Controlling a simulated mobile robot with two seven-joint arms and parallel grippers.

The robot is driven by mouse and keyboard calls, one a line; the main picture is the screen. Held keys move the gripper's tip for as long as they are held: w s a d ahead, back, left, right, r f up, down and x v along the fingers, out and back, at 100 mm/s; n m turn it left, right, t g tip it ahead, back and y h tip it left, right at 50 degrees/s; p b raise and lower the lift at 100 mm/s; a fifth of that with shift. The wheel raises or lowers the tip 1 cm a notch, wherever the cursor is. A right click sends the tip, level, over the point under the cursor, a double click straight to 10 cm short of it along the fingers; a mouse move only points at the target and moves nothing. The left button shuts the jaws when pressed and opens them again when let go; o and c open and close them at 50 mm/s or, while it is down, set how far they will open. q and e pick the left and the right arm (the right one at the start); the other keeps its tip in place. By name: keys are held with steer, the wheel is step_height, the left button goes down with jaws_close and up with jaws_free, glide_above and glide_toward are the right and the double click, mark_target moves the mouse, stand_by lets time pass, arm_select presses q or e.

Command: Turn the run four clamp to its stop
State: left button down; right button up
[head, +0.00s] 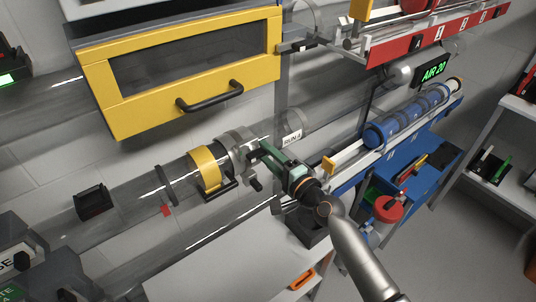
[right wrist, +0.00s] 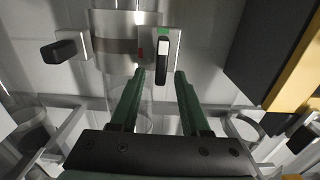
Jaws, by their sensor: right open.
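The run four clamp (head: 238,146) is a grey metal band around the clear tube beside the RUN 4 label (head: 292,138). In the right wrist view the clamp band (right wrist: 120,42) carries a pale lever with a dark end (right wrist: 163,56), between a green mark above and a red mark to its left. A black knob (right wrist: 62,51) sticks out at the left. My right gripper (head: 262,149) is at the clamp. Its green fingers (right wrist: 160,76) are open and empty, with the lever just beyond and between the tips in the picture. Contact cannot be told. My left gripper is not in view.
A yellow-framed cabinet (head: 188,68) with a black handle hangs above the tube. A yellow collar (head: 206,170) is left of the clamp. A pale bench (head: 205,262) lies below.

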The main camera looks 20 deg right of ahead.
steer(key=shift+s, duration=0.1)
steer(key=b+v, duration=0.1)
steer(key=v, duration=1.1)
steer(key=shift+s+d+f, duration=0.1)
steer(key=shift+s, duration=0.05)
